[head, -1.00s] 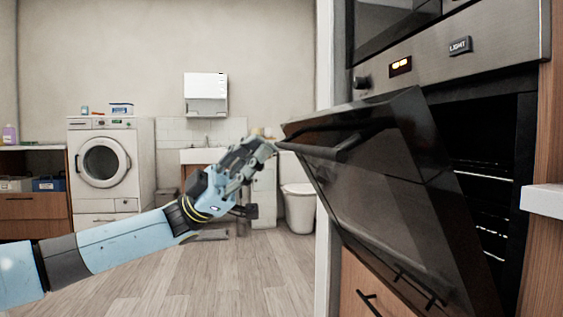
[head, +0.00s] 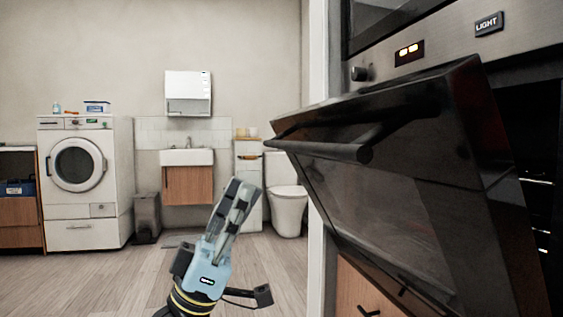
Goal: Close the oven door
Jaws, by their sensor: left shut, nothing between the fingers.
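The oven door (head: 400,205) is a dark glass panel at the right, hinged low and tilted partly open. Its black bar handle (head: 330,150) runs along the upper outer edge. The dark oven cavity (head: 538,150) with wire racks shows behind it at the right edge. My left gripper (head: 244,188) is shut and empty, pointing up, to the left of the door and below the handle in the picture. It looks apart from the door. My right gripper is not in view.
The oven's steel control panel (head: 440,45) is above the door, and a wooden drawer front (head: 362,297) is below it. A washing machine (head: 85,180), a small sink (head: 187,157) and a toilet (head: 287,195) stand at the back. The wooden floor (head: 110,280) at left is clear.

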